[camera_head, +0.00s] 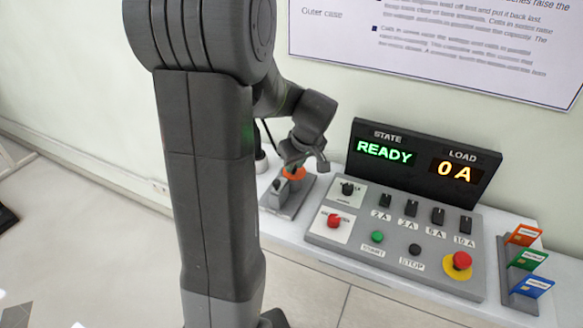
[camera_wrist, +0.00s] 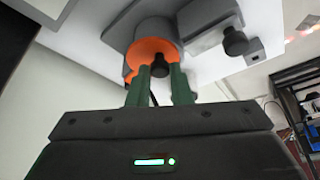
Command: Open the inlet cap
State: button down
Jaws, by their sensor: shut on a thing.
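The inlet cap, seen as an orange round part (camera_head: 294,173), sits on a small grey unit (camera_head: 283,200) on the white bench, left of the control panel. In the wrist view the orange cap (camera_wrist: 148,50) faces me, with a dark knob (camera_wrist: 160,66) in front of it. My gripper (camera_head: 305,160) is at the cap from above. In the wrist view the green fingers of my gripper (camera_wrist: 160,76) are on either side of the dark knob and shut on it. The fingers partly hide the cap's lower edge. I cannot tell whether the cap has turned.
A second dark knob (camera_wrist: 235,42) stands beside the cap on the grey unit. The control panel (camera_head: 330,250) has switches and a red stop button (camera_head: 462,260); its display (camera_head: 420,160) reads READY and 0 A. A card rack (camera_head: 508,285) is at the right.

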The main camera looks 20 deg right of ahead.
aim_at(304, 172)
jog(key=d+n+b, duration=0.1)
jog(key=n+y+b, duration=0.1)
jog(key=shift+s+d+f+n, duration=0.2)
jog(key=shift+s+d+n, duration=0.15)
jog(key=shift+n, duration=0.05)
jog(key=d+n, duration=0.1)
jog(key=d+n+y+b, duration=0.1)
jog(key=n, duration=0.1)
jog(key=shift+s+d+r+n+g, duration=0.1)
jog(key=shift+s+r+n+g, duration=0.1)
jog(key=shift+n+g, duration=0.15)
jog(key=shift+w+d+n+g+y, duration=0.1)
jog(key=shift+d+n+g+y, duration=0.2)
jog(key=shift+d+n, duration=0.45)
jog(key=shift+w+d+n+g+y, duration=0.1)
jog(key=shift+d+n+g+y, duration=0.2)
jog(key=shift+n, duration=0.7)
jog(key=shift+w+d+n+g+y, duration=0.1)
jog(key=shift+d+n+g+y, duration=0.2)
jog(key=shift+d+n, duration=0.45)
jog(key=shift+a, duration=0.2)
jog(key=c, duration=1.3)
grip_release()
